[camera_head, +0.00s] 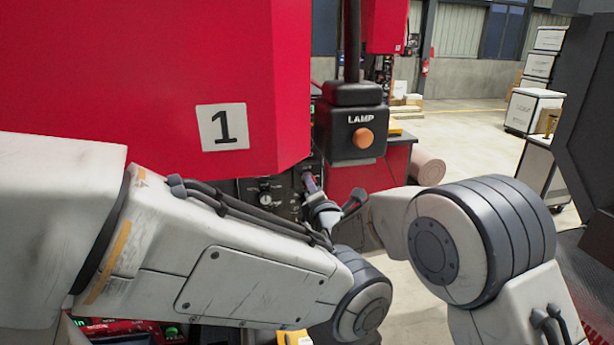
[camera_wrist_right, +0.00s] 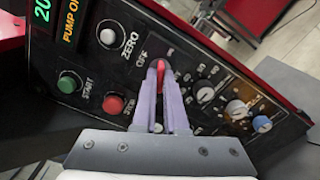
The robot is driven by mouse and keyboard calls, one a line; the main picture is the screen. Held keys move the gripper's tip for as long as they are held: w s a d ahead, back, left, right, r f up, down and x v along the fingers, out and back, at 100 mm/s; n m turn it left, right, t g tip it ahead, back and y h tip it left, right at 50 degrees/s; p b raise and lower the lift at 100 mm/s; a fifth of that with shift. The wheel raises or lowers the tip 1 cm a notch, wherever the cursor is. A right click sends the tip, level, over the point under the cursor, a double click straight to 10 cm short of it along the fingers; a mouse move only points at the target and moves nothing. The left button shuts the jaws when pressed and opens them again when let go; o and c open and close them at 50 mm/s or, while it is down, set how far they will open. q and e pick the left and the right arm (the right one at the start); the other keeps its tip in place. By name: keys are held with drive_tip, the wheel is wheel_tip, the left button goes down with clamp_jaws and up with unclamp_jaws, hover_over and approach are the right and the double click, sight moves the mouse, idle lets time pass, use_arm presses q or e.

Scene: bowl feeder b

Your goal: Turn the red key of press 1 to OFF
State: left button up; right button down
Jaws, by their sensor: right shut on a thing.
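Press 1 is the large red machine (camera_head: 130,70) with a "1" plate in the head view. Its black control panel (camera_head: 262,196) is partly hidden behind my left arm. In the right wrist view the red key (camera_wrist_right: 161,71) sits on the panel (camera_wrist_right: 90,48), just to the right of the OFF label (camera_wrist_right: 141,60). My right gripper (camera_wrist_right: 162,70) is shut on the key, with a purple finger on each side. In the head view my right gripper (camera_head: 309,182) reaches the panel's right part; the key is hidden there. My left gripper is out of view.
A black lamp box (camera_head: 352,132) with an orange button hangs above the right gripper. Beside the key are a red button (camera_wrist_right: 113,103), a green button (camera_wrist_right: 67,83), a white ZERO button (camera_wrist_right: 108,37) and several knobs. Open floor (camera_head: 460,140) lies behind at the right.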

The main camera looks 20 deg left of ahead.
drive_tip(key=n, duration=0.5)
drive_tip(key=n, duration=0.5)
drive_tip(key=shift+f+p, duration=0.1)
drive_tip(key=shift+p, duration=0.2)
drive_tip(key=c, duration=0.9)
unclamp_jaws()
